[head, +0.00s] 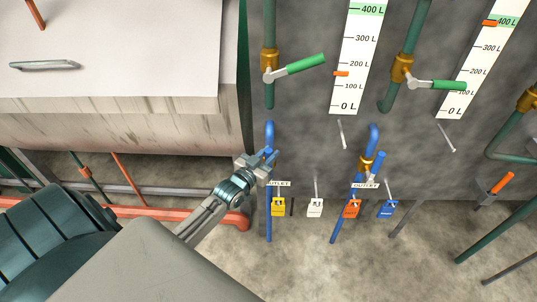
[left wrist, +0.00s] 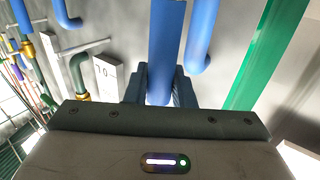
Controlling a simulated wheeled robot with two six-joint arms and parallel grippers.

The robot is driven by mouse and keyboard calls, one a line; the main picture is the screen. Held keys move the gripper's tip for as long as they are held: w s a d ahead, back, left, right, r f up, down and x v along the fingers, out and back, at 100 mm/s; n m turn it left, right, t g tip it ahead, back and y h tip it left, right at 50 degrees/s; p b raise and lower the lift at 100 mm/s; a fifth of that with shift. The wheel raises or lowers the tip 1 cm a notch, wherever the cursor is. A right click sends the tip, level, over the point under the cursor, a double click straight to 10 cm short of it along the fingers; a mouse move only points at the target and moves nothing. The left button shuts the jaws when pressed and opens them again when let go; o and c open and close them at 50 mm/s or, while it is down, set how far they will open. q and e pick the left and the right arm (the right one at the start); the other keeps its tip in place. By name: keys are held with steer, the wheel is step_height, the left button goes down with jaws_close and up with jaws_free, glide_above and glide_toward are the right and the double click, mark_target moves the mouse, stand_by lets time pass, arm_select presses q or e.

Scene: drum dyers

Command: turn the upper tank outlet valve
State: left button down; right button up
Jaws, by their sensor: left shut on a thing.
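Two blue outlet pipes come out of the dark wall in the head view, each with an "OUTLET" label. My left gripper (head: 267,160) is at the left outlet pipe (head: 269,133), below its top bend, and hides the valve there. In the left wrist view its fingers are shut on a blue valve handle (left wrist: 166,48), which stands between them. A blue pipe (left wrist: 201,40) runs close beside that handle. The right outlet valve has a brass body (head: 366,163) and a blue handle (head: 378,165), apart from my gripper. My right gripper is not in view.
Above are green pipes with brass valves, a left green handle (head: 305,64), a right green handle (head: 449,86) and level scales (head: 358,60). Padlocks, including a yellow one (head: 278,207), hang below the labels. A large pale drum housing (head: 120,120) stands left, with a red pipe (head: 150,211) beneath.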

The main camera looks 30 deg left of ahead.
arm_select(q)
steer(key=shift+d, duration=0.15)
steer(key=w+d+f+m+g+y+p, duration=0.1)
steer(key=w+d+f+m+g+y, duration=0.5)
steer(key=d+f+m+g, duration=0.2)
step_height(320, 180, down, 4)
steer(key=d+m, duration=0.2)
steer(key=m, duration=0.1)
steer(key=shift+f+g+y+p, duration=0.2)
steer(key=shift+g+y+p, duration=0.1)
steer(key=shift+p, duration=0.1)
stand_by(0.5)
stand_by(0.4)
steer(key=c, duration=1.3)
jaws_free()
steer(key=shift+w, duration=0.1)
